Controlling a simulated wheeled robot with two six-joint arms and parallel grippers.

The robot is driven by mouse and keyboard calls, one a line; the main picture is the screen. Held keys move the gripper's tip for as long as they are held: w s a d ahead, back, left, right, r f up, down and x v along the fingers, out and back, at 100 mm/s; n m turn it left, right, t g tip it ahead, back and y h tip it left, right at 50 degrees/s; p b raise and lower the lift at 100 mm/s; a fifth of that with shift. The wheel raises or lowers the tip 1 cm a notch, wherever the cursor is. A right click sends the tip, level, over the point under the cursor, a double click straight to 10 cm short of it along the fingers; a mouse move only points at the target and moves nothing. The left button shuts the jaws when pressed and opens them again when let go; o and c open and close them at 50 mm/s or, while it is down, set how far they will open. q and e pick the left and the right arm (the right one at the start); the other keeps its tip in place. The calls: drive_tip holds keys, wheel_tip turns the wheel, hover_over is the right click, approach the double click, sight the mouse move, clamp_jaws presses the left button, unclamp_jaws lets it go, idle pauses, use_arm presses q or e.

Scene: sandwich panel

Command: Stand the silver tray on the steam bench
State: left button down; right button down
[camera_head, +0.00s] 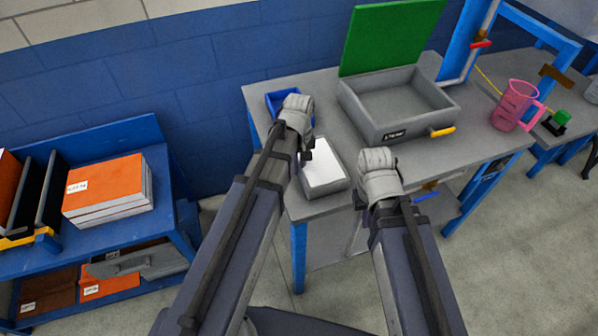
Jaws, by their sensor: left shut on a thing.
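The silver tray (323,169), a shallow grey rectangle with a pale top, is at the front left of the grey-topped bench (335,205). I take this bench to be the steam bench. The tray appears flat; I cannot tell whether it touches the bench top. My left gripper (307,155) is at the tray's far left edge, shut on it, with the fingers partly hidden by my wrist. My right gripper (359,201) is by the bench's front edge, right of the tray and apart from it. Its fingers are too hidden to tell if open or shut.
A grey box (385,122) with a raised green lid (390,35) and yellow handle stands behind. A blue bin (275,102) is at the back left, a pink jug (514,105) at the right. A blue shelf (105,235) with orange-topped stacks stands left.

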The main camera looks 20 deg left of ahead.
use_arm(q)
drive_tip(key=shift+f, duration=0.1)
use_arm(e)
drive_tip(key=shift+f, duration=0.15)
use_arm(q)
drive_tip(key=shift+f, duration=0.1)
use_arm(e)
drive_tip(key=shift+f, duration=0.1)
use_arm(q)
drive_tip(key=shift+f, duration=0.15)
drive_tip(key=c, duration=0.9)
unclamp_jaws()
wheel_tip(320, 180, up, 13)
drive_tip(key=p, duration=1.2)
drive_tip(key=s+d+m, duration=0.3)
drive_tip(key=s, duration=0.1)
drive_tip(key=s+d+m, duration=0.3)
drive_tip(key=s+m, duration=0.1)
drive_tip(key=s+d+m+y, duration=0.1)
drive_tip(key=s+d+m, duration=0.2)
drive_tip(key=s, duration=0.2)
drive_tip(key=shift+d+f+m, duration=0.2)
drive_tip(key=shift+d+m, duration=0.1)
use_arm(e)
wheel_tip(320, 180, up, 12)
